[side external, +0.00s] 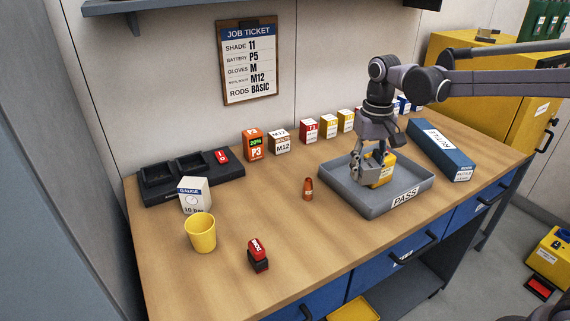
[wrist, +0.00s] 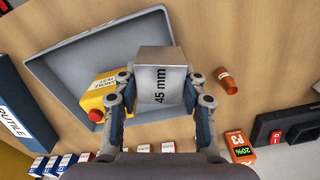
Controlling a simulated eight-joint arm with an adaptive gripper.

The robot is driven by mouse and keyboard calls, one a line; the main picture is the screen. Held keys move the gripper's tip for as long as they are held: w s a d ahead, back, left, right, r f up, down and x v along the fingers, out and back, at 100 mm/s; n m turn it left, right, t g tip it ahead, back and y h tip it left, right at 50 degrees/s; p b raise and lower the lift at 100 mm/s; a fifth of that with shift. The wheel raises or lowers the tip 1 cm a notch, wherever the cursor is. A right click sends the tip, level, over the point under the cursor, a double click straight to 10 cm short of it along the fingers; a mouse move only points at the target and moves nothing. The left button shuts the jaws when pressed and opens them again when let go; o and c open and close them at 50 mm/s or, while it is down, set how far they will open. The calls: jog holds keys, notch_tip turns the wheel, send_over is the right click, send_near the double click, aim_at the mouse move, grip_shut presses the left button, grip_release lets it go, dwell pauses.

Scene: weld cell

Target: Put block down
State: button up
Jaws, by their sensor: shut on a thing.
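A grey metal block marked "45 mm" (wrist: 161,86) is between the fingers of my gripper (wrist: 161,104) in the wrist view, and the fingers are shut on it. In the side view my gripper (side external: 364,172) is low over the left part of the grey PASS tray (side external: 372,211). The block is mostly hidden by the fingers there. I cannot tell whether it touches the tray floor. The tray also shows in the wrist view (wrist: 75,65), with the block overlapping its right side.
A yellow box with a red button (wrist: 97,102) sits in the tray beside the block. A copper-coloured nozzle (side external: 308,189) stands left of the tray. A blue RUTILE box (side external: 441,149) lies to the right. A yellow cup (side external: 201,233) and red-black stamp (side external: 258,255) are front left.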

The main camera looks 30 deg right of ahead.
jog(key=w+a+r, duration=0.1)
jog(key=w+a, duration=0.5)
jog(key=w, duration=0.1)
jog(key=n, duration=0.3)
send_over(241, 204)
jog(key=f, duration=0.2)
jog(key=shift+f, duration=3.1)
jog(key=shift+f, duration=0.55)
jog(key=o, duration=1.4)
